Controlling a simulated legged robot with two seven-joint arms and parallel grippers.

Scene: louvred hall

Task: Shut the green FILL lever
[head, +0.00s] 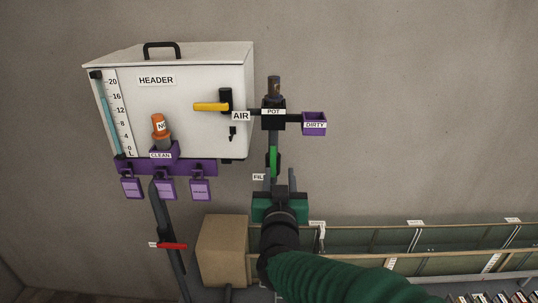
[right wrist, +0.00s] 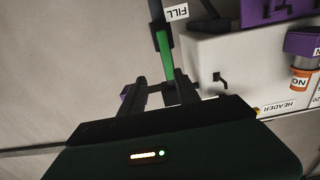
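The green FILL lever (head: 273,159) hangs along the dark vertical pipe below the POT fitting (head: 273,113), right of the white HEADER tank. In the right wrist view the green lever (right wrist: 166,58) lies in line with the pipe beside the FILL label (right wrist: 176,13). My right gripper (head: 280,179) is just below the lever, its fingers pointing up. In the right wrist view my right gripper (right wrist: 161,83) has its fingers apart, with the lever's end showing in the gap between them. I cannot tell any contact. My left gripper is not in view.
The HEADER tank (head: 190,115) carries a yellow AIR lever (head: 211,107). A purple rack (head: 205,168) holds an orange-capped bottle (head: 160,127). A red lever (head: 172,246) sits on the lower left pipe. A purple DIRTY cup (head: 314,124) is at right. A cardboard box (head: 222,249) stands below.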

